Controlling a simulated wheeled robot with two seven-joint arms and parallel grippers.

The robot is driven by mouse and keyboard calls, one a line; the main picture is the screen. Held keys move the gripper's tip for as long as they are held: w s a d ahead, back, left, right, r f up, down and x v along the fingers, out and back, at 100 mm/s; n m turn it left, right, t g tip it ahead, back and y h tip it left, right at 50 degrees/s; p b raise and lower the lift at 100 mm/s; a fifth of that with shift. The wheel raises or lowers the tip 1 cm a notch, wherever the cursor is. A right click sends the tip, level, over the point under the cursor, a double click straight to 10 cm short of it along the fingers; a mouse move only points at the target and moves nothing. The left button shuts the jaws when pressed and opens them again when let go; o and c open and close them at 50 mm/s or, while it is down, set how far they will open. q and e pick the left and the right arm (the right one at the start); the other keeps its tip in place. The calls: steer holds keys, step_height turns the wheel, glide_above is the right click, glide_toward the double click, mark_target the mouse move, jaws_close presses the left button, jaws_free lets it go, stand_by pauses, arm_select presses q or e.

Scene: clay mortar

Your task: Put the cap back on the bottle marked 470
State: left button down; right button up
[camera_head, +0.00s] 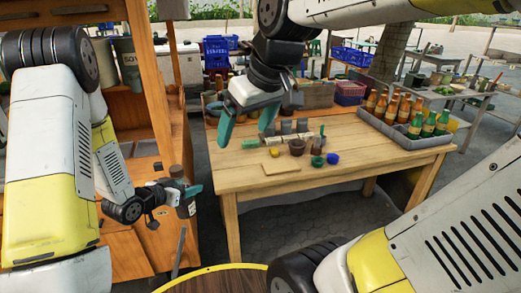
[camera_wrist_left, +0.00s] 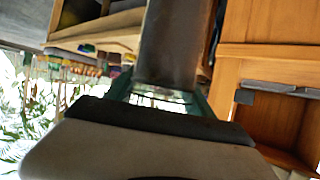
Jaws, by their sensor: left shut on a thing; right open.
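My left gripper (camera_head: 186,191) is at the left, in front of the wooden cabinet, shut on a dark bottle (camera_head: 179,178). The bottle looks roughly upright; a small pale label shows low on it, too small to read. In the left wrist view the bottle (camera_wrist_left: 172,45) rises as a dark brown body between the teal fingers. My right gripper (camera_head: 247,124) is open and empty, its teal fingers pointing down above the table's left part. A green round piece (camera_head: 317,161) and a blue one (camera_head: 333,159) lie on the table; I cannot tell whether either is a cap.
The wooden table (camera_head: 345,176) also holds a small board (camera_head: 279,167), a dark red pot (camera_head: 296,147) and several grey cylinders. A grey crate (camera_head: 397,136) of orange and green bottles stands at its right end. The table's front right is clear. The wooden cabinet (camera_head: 157,85) stands close at left.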

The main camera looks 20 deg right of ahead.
steer(key=s+d+f+m+t, duration=0.1)
steer(key=s+f+m, duration=0.2)
steer(key=s+m, duration=0.1)
steer(key=shift+s+d, duration=0.4)
steer(key=shift+s, duration=0.05)
arm_select(q)
steer(key=w+a+r+n+t+y, duration=0.2)
steer(key=a+n+y, duration=0.6)
steer(key=a, duration=0.4)
steer(key=shift+w+r+t, duration=0.15)
steer(key=shift+r+t, duration=0.05)
steer(key=shift+t, duration=0.3)
